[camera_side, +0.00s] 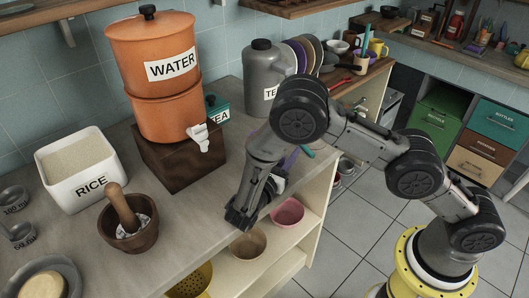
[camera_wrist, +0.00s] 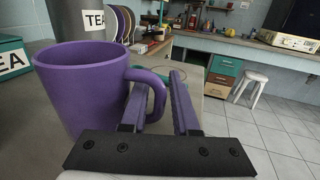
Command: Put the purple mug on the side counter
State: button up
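The purple mug (camera_wrist: 82,92) stands upright, large at the left of the wrist view, with its handle (camera_wrist: 158,95) toward my gripper. My gripper (camera_wrist: 160,85) has its two fingers apart, reaching forward at the handle. The left finger shows within the handle's loop and the right finger just outside it. I cannot tell whether either touches the handle. In the side view my gripper (camera_side: 243,214) is low at the counter's front edge, and the arm hides most or all of the mug. A counter with drawers (camera_side: 472,42) stands at the back right; I cannot tell if it is the side counter.
A grey tea canister (camera_side: 262,75), an orange water dispenser (camera_side: 153,75) on a wooden block, a rice container (camera_side: 77,168) and a mortar with pestle (camera_side: 130,235) stand on the counter. Plates (camera_side: 305,52) stand behind. Bowls (camera_side: 288,212) sit on the shelf below.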

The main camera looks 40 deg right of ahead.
grip_shut()
dwell(1.4)
